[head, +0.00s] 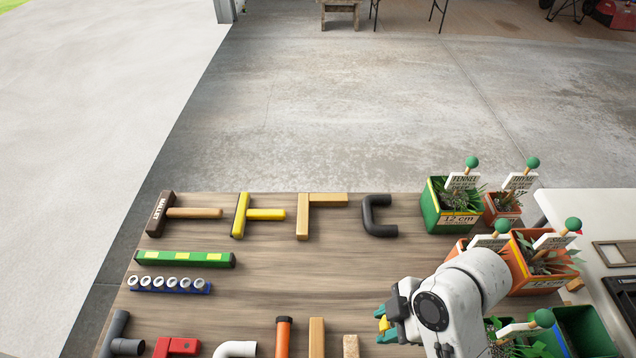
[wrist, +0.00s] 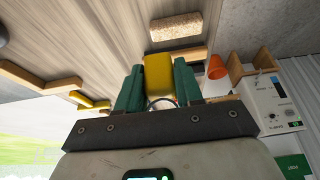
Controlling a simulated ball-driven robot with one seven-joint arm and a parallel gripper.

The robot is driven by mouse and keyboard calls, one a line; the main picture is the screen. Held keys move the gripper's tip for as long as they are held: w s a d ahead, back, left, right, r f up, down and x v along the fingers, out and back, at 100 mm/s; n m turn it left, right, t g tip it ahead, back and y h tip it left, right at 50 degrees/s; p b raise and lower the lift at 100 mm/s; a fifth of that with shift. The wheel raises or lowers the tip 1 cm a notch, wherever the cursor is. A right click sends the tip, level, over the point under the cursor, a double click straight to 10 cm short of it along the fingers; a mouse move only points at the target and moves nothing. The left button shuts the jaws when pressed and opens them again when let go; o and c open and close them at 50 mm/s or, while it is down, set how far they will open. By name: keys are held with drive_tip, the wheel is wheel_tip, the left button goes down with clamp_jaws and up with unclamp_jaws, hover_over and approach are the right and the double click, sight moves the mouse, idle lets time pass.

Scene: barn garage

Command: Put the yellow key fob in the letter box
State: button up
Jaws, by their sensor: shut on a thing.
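My gripper (head: 384,326) is low in the head view, over the right part of the wooden table. Its green fingers are shut on the yellow key fob (wrist: 159,77), which sticks out between them in the wrist view. In the head view only a small bit of the fob (head: 384,325) shows. A green panel (wrist: 293,166) with small white lettering shows at the lower right of the wrist view, below a pale box; it may be the letter box, but most of it is cut off. I cannot make out a letter box in the head view.
The wooden table (head: 290,265) carries several tools and pipe pieces at its left and front. Potted plants with labels, such as a green pot (head: 447,218), crowd its right side near my arm. A pale box (wrist: 271,103) stands at right in the wrist view. The table's middle is clear.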

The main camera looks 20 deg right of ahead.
drive_tip(key=w+f+m+t+h, duration=0.1)
drive_tip(key=w+f+m, duration=0.1)
drive_tip(key=w+m, duration=0.1)
drive_tip(key=w+f+m+t+h, duration=0.1)
drive_tip(key=w+f+m, duration=0.2)
drive_tip(key=w+m, duration=0.1)
drive_tip(key=w+f+m+t+h, duration=0.1)
drive_tip(key=w+f+m, duration=0.1)
drive_tip(key=w+m, duration=0.2)
drive_tip(key=shift+w+d+f+m+h, duration=0.1)
drive_tip(key=shift+d+f+m+h, duration=0.25)
drive_tip(key=shift+m, duration=0.45)
drive_tip(key=shift+w+a+f+m+h, duration=0.1)
drive_tip(key=shift+w+f+m+h, duration=0.3)
drive_tip(key=shift+w+m, duration=0.35)
drive_tip(key=shift+s, duration=0.1)
